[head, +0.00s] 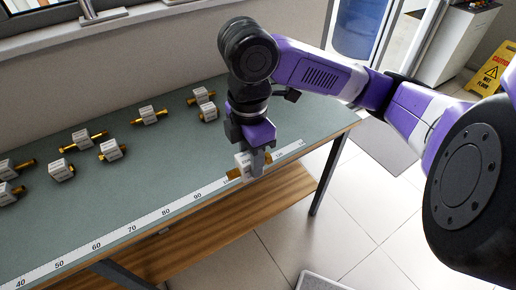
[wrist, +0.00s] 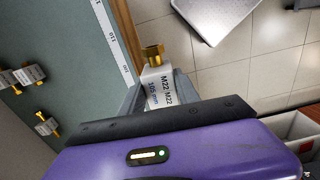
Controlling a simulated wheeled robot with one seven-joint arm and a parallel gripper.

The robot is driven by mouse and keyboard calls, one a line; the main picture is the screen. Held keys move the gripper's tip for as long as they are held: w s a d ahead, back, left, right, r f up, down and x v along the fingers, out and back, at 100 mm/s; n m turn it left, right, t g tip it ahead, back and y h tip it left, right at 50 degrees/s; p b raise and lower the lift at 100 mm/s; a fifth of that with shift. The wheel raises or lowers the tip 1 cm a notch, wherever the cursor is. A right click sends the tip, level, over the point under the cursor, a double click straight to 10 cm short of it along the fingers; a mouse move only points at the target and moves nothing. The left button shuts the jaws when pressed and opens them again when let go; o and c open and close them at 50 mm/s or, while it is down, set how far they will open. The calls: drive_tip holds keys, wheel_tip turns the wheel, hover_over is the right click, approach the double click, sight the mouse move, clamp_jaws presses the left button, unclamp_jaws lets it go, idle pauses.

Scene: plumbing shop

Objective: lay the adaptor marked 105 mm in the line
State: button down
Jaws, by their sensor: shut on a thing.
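My gripper (head: 257,160) is shut on a brass adaptor with a white label block. In the wrist view the held adaptor (wrist: 155,74) reads "M22 M22" and "105 mm", and its brass end sticks out past the fingers. In the head view the held adaptor (head: 243,165) is at the table's front edge, over or beside the ruler strip (head: 165,212); I cannot tell whether it touches. The strip's printed numbers rise from 40 at left; those near the gripper are partly hidden.
Several other labelled brass adaptors (head: 110,150) stand on the green table (head: 150,185), toward the back and left. The middle of the table is clear. A wooden shelf (head: 215,215) lies below the front edge. A yellow wet-floor sign (head: 490,72) stands at the far right.

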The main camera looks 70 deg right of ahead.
drive_tip(key=w+a+f+m, duration=0.3)
drive_tip(key=w+a+f, duration=0.1)
drive_tip(key=f, duration=0.4)
drive_tip(key=w+a+f+m, duration=0.4)
drive_tip(key=w+a+f, duration=0.1)
drive_tip(key=f, duration=0.3)
drive_tip(key=w+a+f+m, duration=0.3)
drive_tip(key=w+a+f, duration=0.2)
drive_tip(key=a+f, duration=0.2)
wheel_tip(320, 180, down, 2)
drive_tip(key=shift+m, duration=0.4)
drive_tip(key=shift+w, duration=0.1)
